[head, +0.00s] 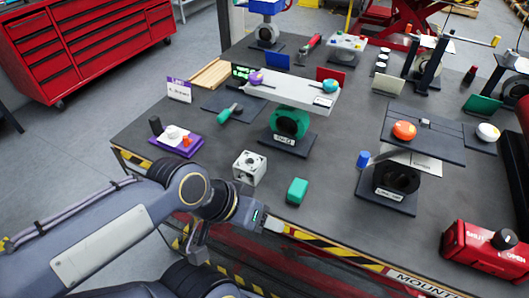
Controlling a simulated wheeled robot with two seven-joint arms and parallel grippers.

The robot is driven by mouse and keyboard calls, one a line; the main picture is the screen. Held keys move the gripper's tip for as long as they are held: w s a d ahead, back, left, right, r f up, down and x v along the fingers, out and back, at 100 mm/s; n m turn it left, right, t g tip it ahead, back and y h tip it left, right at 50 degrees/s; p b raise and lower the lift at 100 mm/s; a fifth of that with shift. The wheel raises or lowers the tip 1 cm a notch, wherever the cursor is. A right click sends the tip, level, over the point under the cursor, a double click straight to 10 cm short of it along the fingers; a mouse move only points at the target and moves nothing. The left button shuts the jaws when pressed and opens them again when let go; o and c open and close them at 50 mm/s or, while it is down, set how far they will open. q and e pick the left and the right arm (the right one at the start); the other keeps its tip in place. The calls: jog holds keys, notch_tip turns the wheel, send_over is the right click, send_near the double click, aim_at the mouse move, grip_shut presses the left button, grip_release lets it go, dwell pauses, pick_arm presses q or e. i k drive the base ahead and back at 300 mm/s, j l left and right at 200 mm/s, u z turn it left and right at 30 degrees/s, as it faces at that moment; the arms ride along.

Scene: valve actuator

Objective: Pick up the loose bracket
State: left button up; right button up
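I cannot tell for certain which part is the loose bracket. A long pale bracket-like plate (298,92) lies across the top of a green valve (289,122), with small coloured parts on it. A dark flat plate (437,145) sits on top of a black valve (399,178) at the right, with an orange knob (404,130) on it. My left gripper (262,224) is over the table's front edge, below and left of a green block (297,190), apart from both plates. Its fingers are too small and partly hidden to read. My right gripper is not in view.
A white cube with holes (249,168) and a purple tray (176,141) stand near the front left. A red box (487,250) stands at the front right. A blue cylinder (363,159) stands beside the black valve. The front middle of the table is mostly clear.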

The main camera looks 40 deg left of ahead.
aim_at(241, 166)
jog(key=u, duration=0.45)
jog(key=j+u, duration=0.15)
jog(key=u, duration=0.3)
jog(key=i+u, duration=0.1)
jog(key=u, duration=0.3)
